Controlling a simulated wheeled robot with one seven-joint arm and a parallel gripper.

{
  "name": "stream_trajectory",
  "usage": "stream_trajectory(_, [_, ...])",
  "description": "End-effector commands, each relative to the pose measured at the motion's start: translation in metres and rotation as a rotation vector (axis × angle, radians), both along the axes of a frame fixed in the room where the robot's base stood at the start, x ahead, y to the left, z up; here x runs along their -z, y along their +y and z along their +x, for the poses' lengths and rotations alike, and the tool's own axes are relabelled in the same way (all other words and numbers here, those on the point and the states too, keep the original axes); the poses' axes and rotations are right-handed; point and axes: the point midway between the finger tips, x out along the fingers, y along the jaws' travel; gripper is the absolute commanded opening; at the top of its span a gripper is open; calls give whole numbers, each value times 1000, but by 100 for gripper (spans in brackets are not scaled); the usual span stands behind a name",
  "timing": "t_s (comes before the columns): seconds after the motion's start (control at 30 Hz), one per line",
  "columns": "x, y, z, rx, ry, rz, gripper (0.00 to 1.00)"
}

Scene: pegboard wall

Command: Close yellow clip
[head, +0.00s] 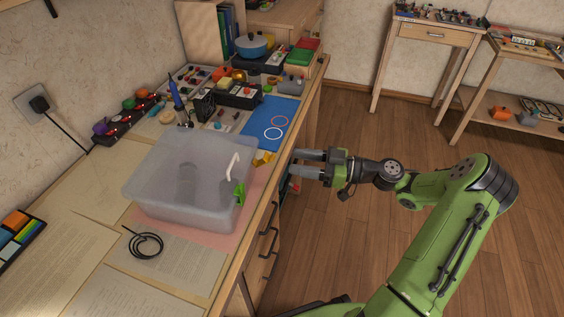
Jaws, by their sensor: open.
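A translucent plastic box (165,165) with a pale lid stands on the desk. A small yellow clip (263,158) shows by the box's far right corner, close to the desk's front edge. It looks tilted outward, but it is too small to tell exactly how it joins the box. A green clip (240,194) sits on the box's right side, nearer the camera. My gripper (298,164) is open and empty, to the right of the yellow clip and apart from it. Its fingers point left, toward the desk edge.
A blue mat with two rings (266,124) lies behind the box. A coiled black cable (145,243) lies in front of it. Drawer handles (268,216) stick out from the desk front. Several tools and parts crowd the back. The wooden floor (345,250) at right is clear.

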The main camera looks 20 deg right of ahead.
Motion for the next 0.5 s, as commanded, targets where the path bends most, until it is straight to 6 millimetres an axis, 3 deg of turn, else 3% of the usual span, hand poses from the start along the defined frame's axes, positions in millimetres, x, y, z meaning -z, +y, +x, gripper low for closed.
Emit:
stream_trajectory(0.2, [1, 37, 21, -2, 1, 0, 47])
stream_trajectory(0.5, [0, 46, 26, 1, 2, 0, 47])
